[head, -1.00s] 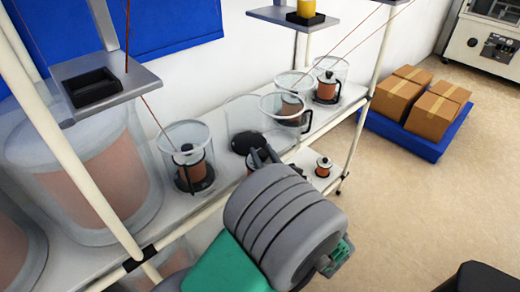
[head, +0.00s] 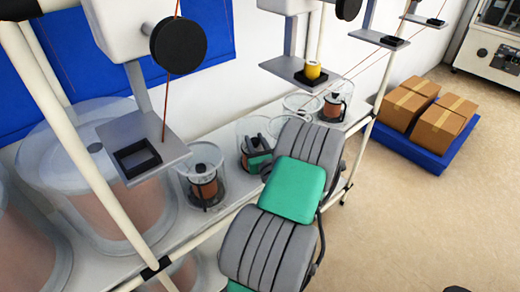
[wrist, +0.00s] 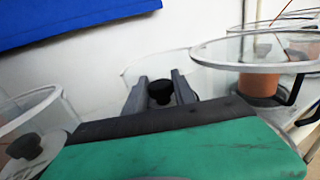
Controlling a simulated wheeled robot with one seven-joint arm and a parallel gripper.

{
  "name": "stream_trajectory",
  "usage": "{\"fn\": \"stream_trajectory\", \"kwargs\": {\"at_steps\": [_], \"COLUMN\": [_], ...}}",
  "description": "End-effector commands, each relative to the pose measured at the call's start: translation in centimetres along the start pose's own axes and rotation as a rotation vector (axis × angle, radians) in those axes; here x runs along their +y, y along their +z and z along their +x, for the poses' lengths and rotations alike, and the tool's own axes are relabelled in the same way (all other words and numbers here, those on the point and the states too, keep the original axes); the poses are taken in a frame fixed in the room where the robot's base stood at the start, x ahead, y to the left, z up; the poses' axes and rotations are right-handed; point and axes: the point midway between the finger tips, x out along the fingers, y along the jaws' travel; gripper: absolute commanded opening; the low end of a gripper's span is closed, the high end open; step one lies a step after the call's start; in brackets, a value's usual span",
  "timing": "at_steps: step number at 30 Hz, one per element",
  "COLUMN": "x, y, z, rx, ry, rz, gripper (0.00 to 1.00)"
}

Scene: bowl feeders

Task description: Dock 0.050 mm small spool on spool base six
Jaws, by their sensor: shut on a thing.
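My gripper (wrist: 160,95) is shut on the black knob (wrist: 160,90) of a small spool, its two dark fingers on either side of it in the wrist view. In the head view the gripper (head: 252,150) is at a clear open-topped jar (head: 244,128) on the long shelf. A copper-coloured spool body shows there beside the fingers, partly hidden by my arm. I cannot tell whether it rests on a base. The clear jar wall (wrist: 130,72) shows behind the fingers in the wrist view. No base number is readable.
Another clear jar (head: 188,160) with a copper spool stands left, and more jars (head: 335,85) stand right. A jar rim (wrist: 245,65) is close on the right in the wrist view. Trays (head: 175,155) and posts (head: 100,195) overhang the shelf. Boxes (head: 440,115) sit on a blue pallet.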

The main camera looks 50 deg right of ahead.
Motion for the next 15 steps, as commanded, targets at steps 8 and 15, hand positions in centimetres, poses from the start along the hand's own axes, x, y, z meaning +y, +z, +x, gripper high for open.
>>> {"fn": "stream_trajectory", "kwargs": {"at_steps": [8, 15], "x": [-1.2, -2.0], "y": [0.4, -0.4], "z": [2.5, 4.3], "rx": [-0.007, -0.004], "ry": [-0.003, -0.004], "rz": [-0.003, 0.001], "gripper": [0.00, 0.00]}}
